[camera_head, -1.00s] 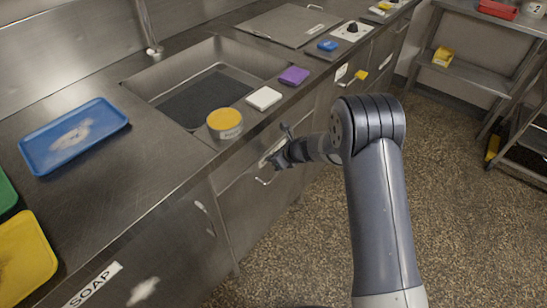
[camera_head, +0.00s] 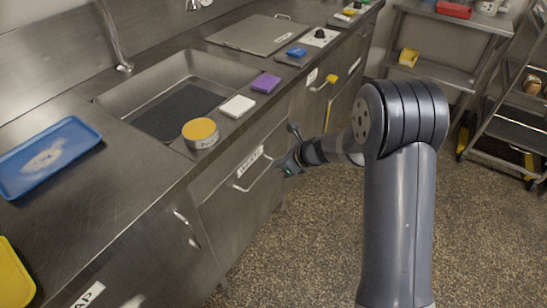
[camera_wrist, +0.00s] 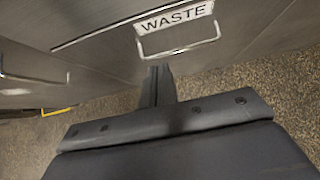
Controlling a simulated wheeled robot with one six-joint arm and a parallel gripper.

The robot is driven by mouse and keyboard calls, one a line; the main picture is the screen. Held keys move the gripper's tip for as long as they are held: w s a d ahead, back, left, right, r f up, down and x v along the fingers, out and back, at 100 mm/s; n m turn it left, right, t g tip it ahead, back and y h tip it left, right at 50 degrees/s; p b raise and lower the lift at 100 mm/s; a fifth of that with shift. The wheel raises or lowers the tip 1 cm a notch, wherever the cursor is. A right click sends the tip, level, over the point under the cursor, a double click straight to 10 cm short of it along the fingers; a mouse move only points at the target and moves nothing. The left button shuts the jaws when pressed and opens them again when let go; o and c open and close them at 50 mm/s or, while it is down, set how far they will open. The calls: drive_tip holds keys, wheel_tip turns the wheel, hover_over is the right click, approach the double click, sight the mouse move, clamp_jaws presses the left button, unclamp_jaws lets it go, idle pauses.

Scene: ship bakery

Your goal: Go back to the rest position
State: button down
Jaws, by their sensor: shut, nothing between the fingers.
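My gripper (camera_head: 290,162) is in front of the steel counter, near a drawer handle (camera_head: 252,172) under a white label. In the wrist view my gripper (camera_wrist: 158,72) is shut and empty, its fingers together. There the label reads WASTE (camera_wrist: 174,18), and the wire handle (camera_wrist: 180,45) sits just beyond the fingertips. I cannot tell whether the fingers touch it. My arm is bent, with its elbow at the right of the head view.
The counter holds a sink (camera_head: 178,108), a yellow-topped tin (camera_head: 200,132), a white sponge (camera_head: 238,106), a purple sponge (camera_head: 266,83) and a blue tray (camera_head: 45,158). Steel shelving (camera_head: 440,60) stands at the back right. The speckled floor (camera_head: 300,250) is open.

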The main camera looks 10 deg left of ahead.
idle(0.4)
approach(245, 167)
wheel_tip(245, 167, down, 4)
drive_tip(key=a, duration=0.1)
drive_tip(key=w+a, duration=0.1)
drive_tip(key=shift+a, duration=0.4)
drive_tip(key=shift+w+a, duration=0.3)
drive_tip(key=shift+a, duration=0.2)
